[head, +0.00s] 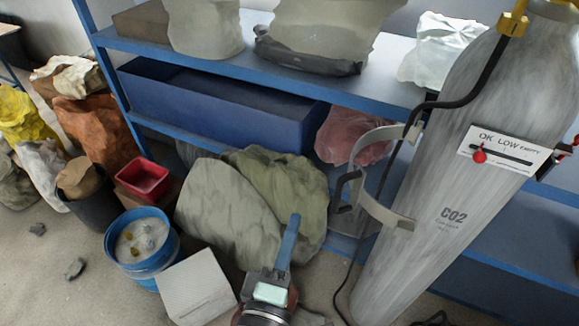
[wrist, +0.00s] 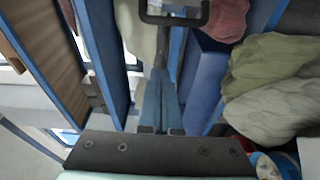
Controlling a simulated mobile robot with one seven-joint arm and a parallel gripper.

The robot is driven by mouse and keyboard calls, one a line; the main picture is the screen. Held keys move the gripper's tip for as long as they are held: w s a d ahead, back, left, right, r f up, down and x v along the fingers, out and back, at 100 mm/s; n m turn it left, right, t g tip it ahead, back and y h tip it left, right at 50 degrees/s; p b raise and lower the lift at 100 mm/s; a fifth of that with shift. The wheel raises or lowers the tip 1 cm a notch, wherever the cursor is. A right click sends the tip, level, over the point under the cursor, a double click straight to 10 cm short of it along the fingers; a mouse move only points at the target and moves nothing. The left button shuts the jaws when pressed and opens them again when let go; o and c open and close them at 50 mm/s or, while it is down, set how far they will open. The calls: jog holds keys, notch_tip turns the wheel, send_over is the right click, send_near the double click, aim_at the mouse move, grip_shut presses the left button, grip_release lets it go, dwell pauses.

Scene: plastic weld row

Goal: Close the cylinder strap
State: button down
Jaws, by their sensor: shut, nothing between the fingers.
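The grey CO2 cylinder (head: 440,190) leans in the picture at the right of the head view. The strap (head: 382,212) is a pale curved metal band at the cylinder's left side. It stands open, swung out to the left, with a black handle (head: 341,190) on it. A black loop, apparently this handle, shows at the top of the wrist view (wrist: 174,19). My gripper (head: 294,220) is left of and below the handle in the head view. Its blue fingers (wrist: 161,75) are together and empty, pointing towards the loop. Contact cannot be told.
Blue shelving (head: 240,70) with a blue bin (head: 215,105) stands behind. Grey-green sacks (head: 225,210), a blue bucket (head: 150,262) and a white box (head: 195,288) crowd the left of my arm. A black hose (head: 465,90) hangs from the cylinder's valve past the strap.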

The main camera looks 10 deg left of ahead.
aim_at(334, 206)
jog(key=w+d+p, duration=0.4)
jog(key=w, duration=0.3)
jog(key=shift+w+d+f+p, duration=0.15)
jog(key=shift+w+d+p, duration=0.15)
jog(key=shift+d+p, duration=0.1)
jog(key=shift+s, duration=0.1)
dwell(0.4)
jog(key=shift+s+d+n+y+p, duration=0.4)
jog(key=shift+d+y+p, duration=0.1)
jog(key=shift+p, duration=0.1)
jog(key=shift+s+d+y+p, duration=0.25)
jog(key=shift+y+p, duration=0.05)
